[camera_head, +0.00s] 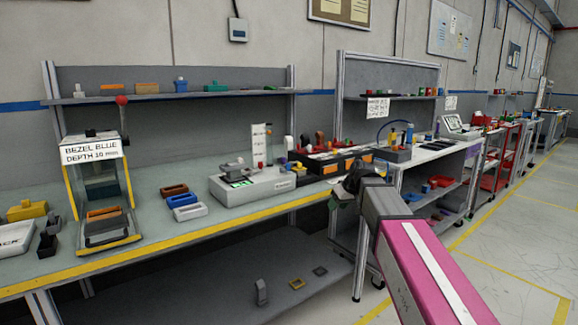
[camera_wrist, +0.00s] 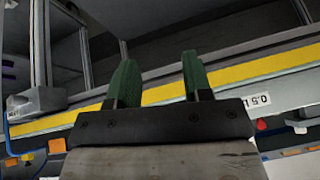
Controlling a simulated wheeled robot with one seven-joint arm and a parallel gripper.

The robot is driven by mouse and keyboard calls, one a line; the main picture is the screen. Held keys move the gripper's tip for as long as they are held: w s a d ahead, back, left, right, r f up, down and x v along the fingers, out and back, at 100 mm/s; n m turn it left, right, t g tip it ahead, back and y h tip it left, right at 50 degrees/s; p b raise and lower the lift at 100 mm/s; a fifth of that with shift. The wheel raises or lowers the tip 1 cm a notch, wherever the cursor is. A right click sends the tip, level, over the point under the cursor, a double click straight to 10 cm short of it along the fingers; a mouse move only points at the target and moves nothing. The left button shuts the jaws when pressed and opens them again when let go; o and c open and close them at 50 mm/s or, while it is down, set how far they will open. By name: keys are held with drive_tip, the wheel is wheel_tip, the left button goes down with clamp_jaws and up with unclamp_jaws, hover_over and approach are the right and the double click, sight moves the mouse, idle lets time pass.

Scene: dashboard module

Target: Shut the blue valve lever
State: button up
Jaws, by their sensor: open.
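I cannot pick out the blue valve lever for certain. In the head view, a thin blue curved piece (camera_head: 381,128) rises from a dark unit on the second bench, but I cannot tell if it is the lever. My gripper (camera_head: 347,190) is at the end of my pink arm, in front of the gap between the two benches, and looks small and dark there. In the wrist view, its two green fingers (camera_wrist: 157,85) stand apart with nothing between them. The yellow bench edge (camera_wrist: 225,80) passes behind them. The fingers touch nothing that I can see.
The near bench (camera_head: 150,252) has a yellow front edge and holds a press-like fixture (camera_head: 100,190) with a red-knobbed lever, a grey scale-like device (camera_head: 250,184) and small bezels. Red carts (camera_head: 495,160) stand farther right. The floor at right is clear.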

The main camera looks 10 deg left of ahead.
sight(289, 164)
drive_tip(key=w+a+r+n+y, duration=0.1)
drive_tip(key=a+r+n+y, duration=0.15)
drive_tip(key=a+r, duration=0.6)
drive_tip(key=a+r+n+y, duration=0.1)
drive_tip(key=a+r+n, duration=0.3)
drive_tip(key=r, duration=0.8)
drive_tip(key=shift+m, duration=0.65)
drive_tip(key=x, duration=1.1)
drive_tip(key=shift+a+r, duration=0.1)
drive_tip(key=shift+a, duration=0.15)
clamp_jaws()
